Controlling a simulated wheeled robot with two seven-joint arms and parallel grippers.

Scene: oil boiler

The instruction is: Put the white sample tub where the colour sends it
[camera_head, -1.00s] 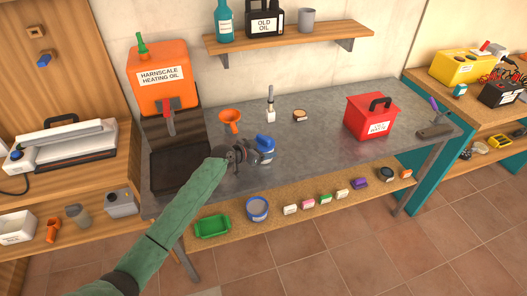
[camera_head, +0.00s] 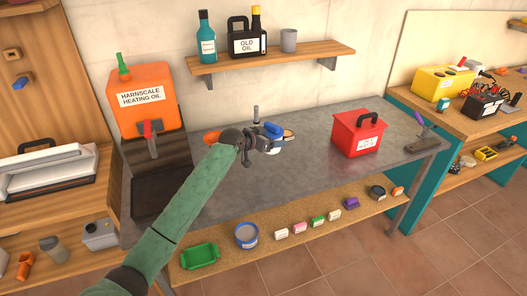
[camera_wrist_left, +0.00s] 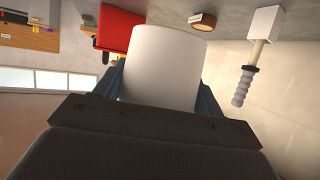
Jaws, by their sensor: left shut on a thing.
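The white sample tub (camera_wrist_left: 165,65) fills the middle of the left wrist view, between two blue fingers. My left gripper (camera_head: 268,139) is shut on it, over the middle of the grey bench (camera_head: 300,165); the arm and fingers hide most of the tub in the head view. A red box (camera_head: 358,134) with a black handle and a white label stands to the right on the bench; the label is too small to read. The red box also shows in the left wrist view (camera_wrist_left: 117,30). My right gripper is not in view.
An orange heating oil tank (camera_head: 142,100) stands at the left, above a dark tray (camera_head: 160,190). An orange funnel (camera_head: 212,137) is partly hidden by my arm. A grey-handled tool (camera_wrist_left: 245,80) and a small round brown piece (camera_wrist_left: 202,21) stand nearby. A green tray (camera_head: 199,257) lies on the lower shelf.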

